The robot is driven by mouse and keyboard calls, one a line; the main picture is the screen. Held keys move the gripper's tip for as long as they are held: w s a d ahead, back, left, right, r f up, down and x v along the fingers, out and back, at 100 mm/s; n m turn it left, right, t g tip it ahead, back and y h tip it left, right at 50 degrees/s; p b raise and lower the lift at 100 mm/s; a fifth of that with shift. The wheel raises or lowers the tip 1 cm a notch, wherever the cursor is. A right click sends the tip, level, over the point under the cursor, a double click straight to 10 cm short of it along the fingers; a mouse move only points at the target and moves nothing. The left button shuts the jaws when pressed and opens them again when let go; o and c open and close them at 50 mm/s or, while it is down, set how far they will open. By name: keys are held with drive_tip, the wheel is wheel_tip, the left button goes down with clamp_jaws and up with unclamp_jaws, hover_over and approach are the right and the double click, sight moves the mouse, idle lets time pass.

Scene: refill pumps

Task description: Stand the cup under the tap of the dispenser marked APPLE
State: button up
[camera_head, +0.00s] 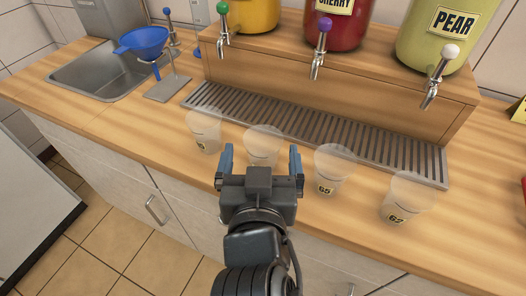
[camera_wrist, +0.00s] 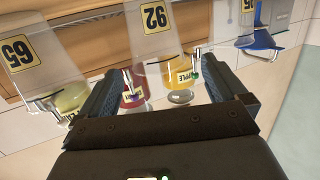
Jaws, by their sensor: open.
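My gripper (camera_head: 261,160) is open, with blue finger pads. A clear cup (camera_head: 263,142) stands on the counter just ahead of and between its fingertips; contact cannot be told. In the wrist view this cup (camera_wrist: 158,50) carries a tag that looks like 92. The yellow dispenser (camera_head: 255,14) stands at the back, its label cut off in the head view; its tap (camera_head: 222,38) has a green knob. In the wrist view a partly hidden label on the yellow dispenser (camera_wrist: 182,88) looks like APPLE. The slotted drip tray (camera_head: 315,125) runs below the taps.
Other clear cups stand left (camera_head: 204,130) and right (camera_head: 333,168), with one farther right (camera_head: 405,197). Red CHERRY (camera_head: 335,28) and green PEAR (camera_head: 445,38) dispensers share the wooden riser. A blue funnel (camera_head: 143,42) on a stand and a sink (camera_head: 100,75) are left. The drip tray is bare.

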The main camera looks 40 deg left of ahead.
sight(263, 131)
drive_tip(key=x, duration=0.3)
drive_tip(key=p+x, duration=0.1)
drive_tip(key=x, duration=0.1)
drive_tip(key=shift+f, duration=0.3)
drive_tip(key=c, duration=1.1)
drive_tip(key=shift+o, duration=0.2)
drive_tip(key=shift+r, duration=0.1)
